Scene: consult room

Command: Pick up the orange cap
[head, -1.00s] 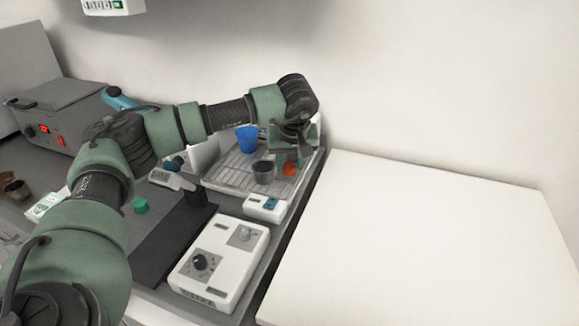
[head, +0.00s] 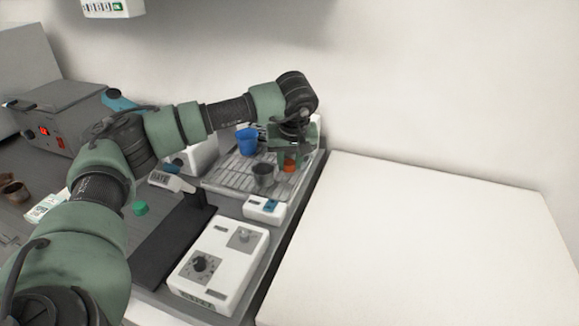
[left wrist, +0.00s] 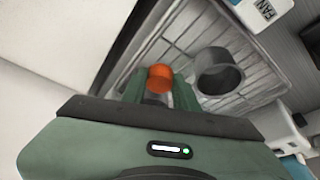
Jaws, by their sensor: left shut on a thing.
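The orange cap (head: 290,166) is at the right part of a grey slatted tray (head: 222,181) in the head view. My left gripper (head: 289,161) reaches down over it from above and is shut on it. In the left wrist view the orange cap (left wrist: 160,76) sits at the tips of the green fingers (left wrist: 158,93), its top showing. Whether the cap touches the tray I cannot tell. My right gripper is not in view.
A dark grey cup (head: 263,174) stands close beside the cap, and a blue cup (head: 246,140) stands farther back. A small white device (head: 265,209) and a white dial box (head: 218,262) are in front. A green cap (head: 140,208) lies left. The white tabletop (head: 420,240) at right is clear.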

